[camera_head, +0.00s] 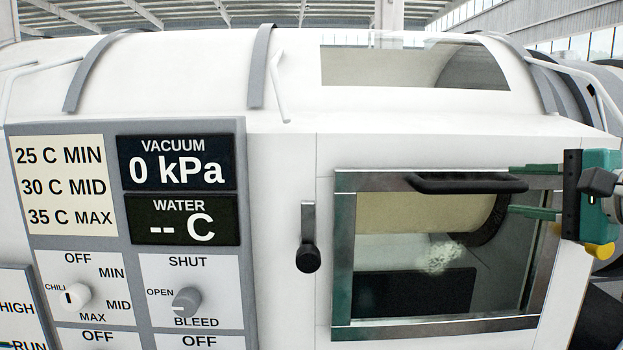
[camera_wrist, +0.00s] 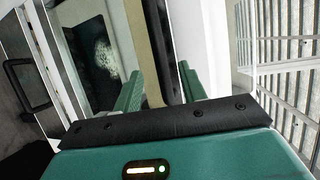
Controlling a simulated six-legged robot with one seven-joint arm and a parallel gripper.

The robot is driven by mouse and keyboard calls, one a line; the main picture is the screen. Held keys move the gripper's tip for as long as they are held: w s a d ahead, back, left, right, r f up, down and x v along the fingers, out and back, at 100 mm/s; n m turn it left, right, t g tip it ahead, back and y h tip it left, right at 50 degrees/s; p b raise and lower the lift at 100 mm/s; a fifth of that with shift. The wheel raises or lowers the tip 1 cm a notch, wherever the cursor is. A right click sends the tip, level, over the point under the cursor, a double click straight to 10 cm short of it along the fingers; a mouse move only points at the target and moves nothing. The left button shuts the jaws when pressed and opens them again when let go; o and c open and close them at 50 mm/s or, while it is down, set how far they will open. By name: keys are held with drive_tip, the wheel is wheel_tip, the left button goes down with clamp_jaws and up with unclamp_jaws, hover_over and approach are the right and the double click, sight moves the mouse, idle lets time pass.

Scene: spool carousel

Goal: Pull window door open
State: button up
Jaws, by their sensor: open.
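The window door (camera_head: 440,326) is a metal-framed pane on the white machine's front; it looks shut. A dark bar handle (camera_head: 467,184) runs along its top edge. My gripper (camera_head: 509,189) is at the door's upper right, open and empty, with its green fingers pointing left. In the head view one finger lies above and one below the handle's right end. A pale cylinder and a whitish clump show behind the glass.
A lever with a black knob (camera_head: 308,258) hangs left of the door. Further left is a control panel (camera_head: 249,180) with dials; displays read 0 kPa and -- C. A clear lid (camera_head: 415,65) is on the machine's top. Thin white rails stand along the upper body.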

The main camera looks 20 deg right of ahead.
sight(485, 188)
drive_tip(key=x, duration=0.8)
drive_tip(key=shift+w+f, duration=0.15)
drive_tip(key=shift+w, duration=0.2)
clamp_jaws()
